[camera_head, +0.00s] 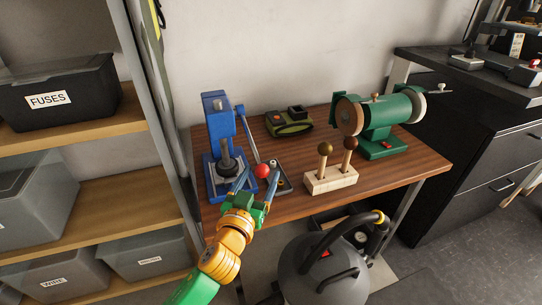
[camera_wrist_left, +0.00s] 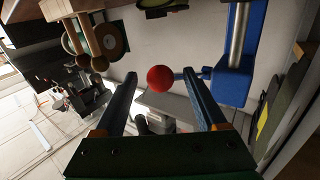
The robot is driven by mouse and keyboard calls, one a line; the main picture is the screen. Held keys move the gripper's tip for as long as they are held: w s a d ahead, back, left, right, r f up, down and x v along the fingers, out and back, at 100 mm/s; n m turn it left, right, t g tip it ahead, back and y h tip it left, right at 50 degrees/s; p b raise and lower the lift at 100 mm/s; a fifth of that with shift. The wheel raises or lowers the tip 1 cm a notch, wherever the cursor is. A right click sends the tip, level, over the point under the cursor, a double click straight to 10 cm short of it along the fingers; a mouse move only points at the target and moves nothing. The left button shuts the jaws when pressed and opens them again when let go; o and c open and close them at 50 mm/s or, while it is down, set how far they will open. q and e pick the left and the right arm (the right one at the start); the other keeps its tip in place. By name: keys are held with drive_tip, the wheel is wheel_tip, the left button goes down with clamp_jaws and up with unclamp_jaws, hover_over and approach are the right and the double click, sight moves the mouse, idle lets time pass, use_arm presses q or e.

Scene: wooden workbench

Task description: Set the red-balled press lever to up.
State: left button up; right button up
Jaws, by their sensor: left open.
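The blue press (camera_head: 217,130) stands at the left end of the workbench. Its thin lever (camera_head: 250,136) slants down to the right from the press head to a red ball (camera_head: 262,171), so the lever points down. My left gripper (camera_head: 260,178) is open, with its two blue fingers on either side of the red ball or just short of it. In the left wrist view the red ball (camera_wrist_left: 160,78) shows between the fingertips, with a gap to both fingers. I cannot tell how deep it sits between them. My right gripper is not in view.
A small dark tray (camera_head: 284,184) lies right of the ball. A wooden block with two ball-topped pegs (camera_head: 331,180), a green grinder (camera_head: 380,125) and a green-black device (camera_head: 288,122) stand further right. A shelf post (camera_head: 160,110) is close on the left.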

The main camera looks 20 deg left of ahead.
use_arm(q)
drive_tip(key=w, duration=0.5)
drive_tip(key=shift+w+r, duration=0.1)
clamp_jaws()
drive_tip(key=shift+r, duration=0.15)
idle(1.2)
